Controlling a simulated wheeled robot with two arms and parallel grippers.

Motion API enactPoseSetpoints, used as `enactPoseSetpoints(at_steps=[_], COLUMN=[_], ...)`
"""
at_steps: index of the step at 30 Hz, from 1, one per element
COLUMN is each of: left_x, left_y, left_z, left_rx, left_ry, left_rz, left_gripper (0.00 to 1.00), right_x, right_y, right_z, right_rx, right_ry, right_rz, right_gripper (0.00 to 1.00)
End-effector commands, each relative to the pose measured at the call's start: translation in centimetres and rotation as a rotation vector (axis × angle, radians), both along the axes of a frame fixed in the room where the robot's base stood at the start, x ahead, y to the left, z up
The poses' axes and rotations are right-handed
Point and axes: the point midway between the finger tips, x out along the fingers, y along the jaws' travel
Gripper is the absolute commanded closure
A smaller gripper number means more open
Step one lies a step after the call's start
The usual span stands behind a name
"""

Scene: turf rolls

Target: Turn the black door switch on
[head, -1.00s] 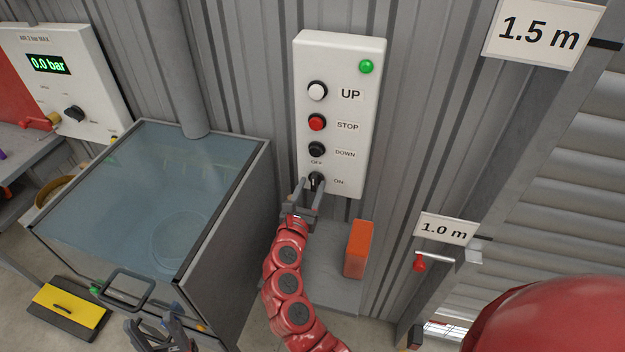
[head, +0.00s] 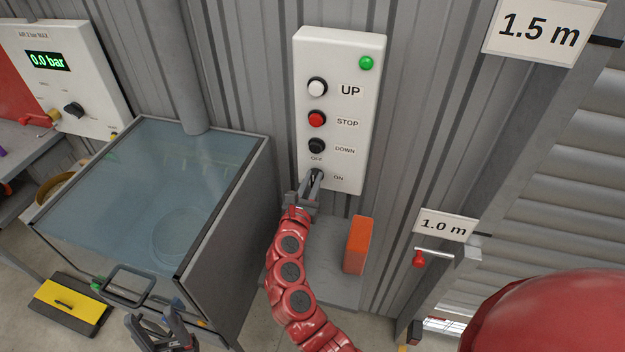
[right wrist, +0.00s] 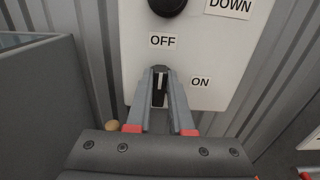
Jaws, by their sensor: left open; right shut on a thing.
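The black door switch (head: 317,176) is a rotary knob at the bottom of the white control panel (head: 345,60). In the right wrist view the switch (right wrist: 159,88) shows a white mark pointing up, roughly toward the OFF label (right wrist: 162,41). The ON label (right wrist: 200,82) is to its right. My right gripper (head: 313,184) is shut on the knob, one finger on each side; the fingers (right wrist: 160,95) hide part of it in the right wrist view. My left gripper (head: 165,325) is open and empty at the bottom left, in front of the glass-topped box.
The panel also has a green lamp (head: 366,63) and white UP (head: 317,87), red STOP (head: 317,119) and black DOWN (head: 316,146) buttons. The glass-topped box (head: 225,225) stands left of my right arm. An orange block (head: 358,246) stands on a grey surface below the panel.

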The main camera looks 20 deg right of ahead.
Motion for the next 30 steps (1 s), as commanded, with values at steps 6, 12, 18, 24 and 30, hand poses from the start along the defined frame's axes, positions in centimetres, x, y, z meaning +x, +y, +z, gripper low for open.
enactPoseSetpoints(at_steps=[6,12,18,24,30], left_x=[0.0,0.0,0.0,0.0,0.0], left_y=[0.0,0.0,0.0,0.0,0.0], left_z=[0.2,0.7,0.2,-1.8,-4.2], left_rx=[0.0,0.0,0.0,0.0,0.0], left_ry=[0.0,0.0,0.0,0.0,0.0], left_rz=[0.0,0.0,0.0,0.0,0.0], left_gripper=[0.45,0.45,0.45,0.45,0.45], right_x=[0.0,-0.1,-0.2,-0.3,-0.5], right_y=[0.0,0.0,-0.1,-0.5,-0.7], right_z=[0.1,0.3,-0.1,-0.6,-0.8], right_rx=[0.021,0.096,0.233,0.393,0.554], right_ry=[-0.017,-0.072,-0.164,-0.27,-0.379], right_rz=[-0.001,0.004,0.005,0.002,0.002], right_gripper=[1.0,1.0,1.0,1.0,1.0])
